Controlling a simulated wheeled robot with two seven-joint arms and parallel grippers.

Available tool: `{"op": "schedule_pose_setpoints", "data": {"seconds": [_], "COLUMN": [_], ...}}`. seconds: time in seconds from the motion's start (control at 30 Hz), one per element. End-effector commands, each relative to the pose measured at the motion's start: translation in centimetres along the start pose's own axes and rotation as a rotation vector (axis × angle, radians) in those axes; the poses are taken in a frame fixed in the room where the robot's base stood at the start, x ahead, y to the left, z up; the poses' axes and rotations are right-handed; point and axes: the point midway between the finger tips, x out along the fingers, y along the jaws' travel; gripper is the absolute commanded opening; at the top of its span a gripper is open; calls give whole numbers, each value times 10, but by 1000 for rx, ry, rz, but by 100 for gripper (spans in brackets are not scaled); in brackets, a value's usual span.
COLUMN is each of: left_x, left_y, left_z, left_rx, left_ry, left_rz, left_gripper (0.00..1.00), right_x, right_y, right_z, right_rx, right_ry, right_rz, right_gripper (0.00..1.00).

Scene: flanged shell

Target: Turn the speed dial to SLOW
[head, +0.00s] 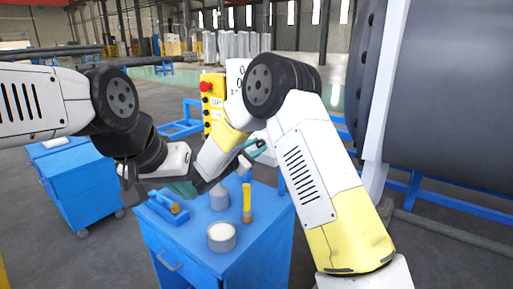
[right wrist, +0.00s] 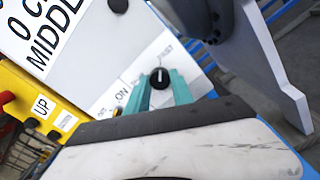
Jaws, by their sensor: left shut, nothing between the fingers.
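The speed dial (right wrist: 160,78) is a small black knob with a white pointer mark, on a white panel in the right wrist view. Its mark points roughly to the top of the picture. My left gripper (head: 184,189) is shut and empty above the blue cabinet.
A blue cabinet (head: 255,245) carries a white tape roll (head: 222,237), a grey bottle (head: 219,198) and a yellow-handled brush (head: 247,203). A yellow button box (head: 212,90) has a red button. A large dark cylinder (head: 455,90) stands right. Another blue cabinet (head: 85,190) stands left.

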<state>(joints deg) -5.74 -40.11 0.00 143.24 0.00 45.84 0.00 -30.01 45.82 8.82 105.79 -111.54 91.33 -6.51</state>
Motion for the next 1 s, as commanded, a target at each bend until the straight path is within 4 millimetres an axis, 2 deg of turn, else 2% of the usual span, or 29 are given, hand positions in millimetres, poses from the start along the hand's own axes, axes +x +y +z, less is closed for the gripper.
{"op": "schedule_pose_setpoints", "data": {"seconds": [0.27,0.47,1.0], "left_x": [0,0,0], "left_y": [0,0,0], "left_z": [0,0,0], "left_rx": [0,0,0], "left_ry": [0,0,0], "left_rz": [0,0,0], "left_gripper": [0,0,0], "right_x": [0,-1,-1], "right_y": [0,1,1], "right_z": [0,0,0], "right_rx": [-14,-88,-557], "right_ry": [-1,-1,-1], "right_rz": [1,1,2], "right_gripper": [0,0,0]}}
